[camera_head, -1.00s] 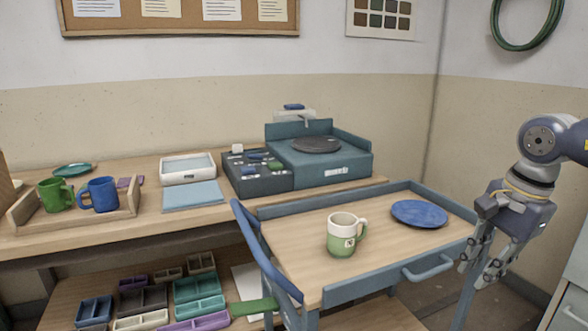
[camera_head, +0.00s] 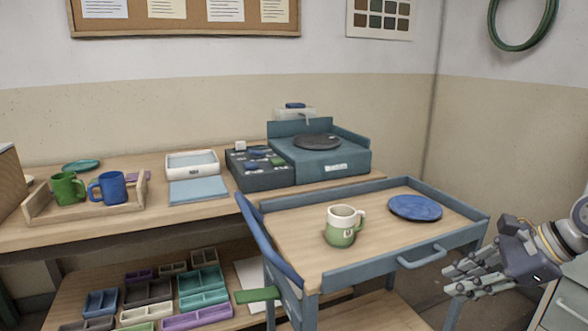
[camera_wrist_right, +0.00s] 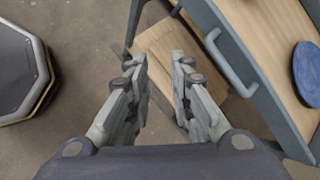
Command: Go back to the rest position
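My right gripper (camera_head: 466,279) is at the right of the head view, beside the cart's front right corner and apart from it. In the right wrist view its two fingers (camera_wrist_right: 160,95) stand apart with nothing between them, over the floor and the cart's lower shelf. My left gripper is not in view. The green and white mug (camera_head: 343,226) stands upright on the cart top (camera_head: 300,240). A blue plate (camera_head: 415,208) lies to its right and also shows in the right wrist view (camera_wrist_right: 308,72).
The cart's handle (camera_head: 421,258) juts toward my right gripper. A long bench (camera_head: 110,222) along the wall holds a wooden tray (camera_head: 38,211) with a green mug (camera_head: 67,188) and a blue mug (camera_head: 108,188), and a teal wheel unit (camera_head: 320,166). Several small bins sit on the shelf below.

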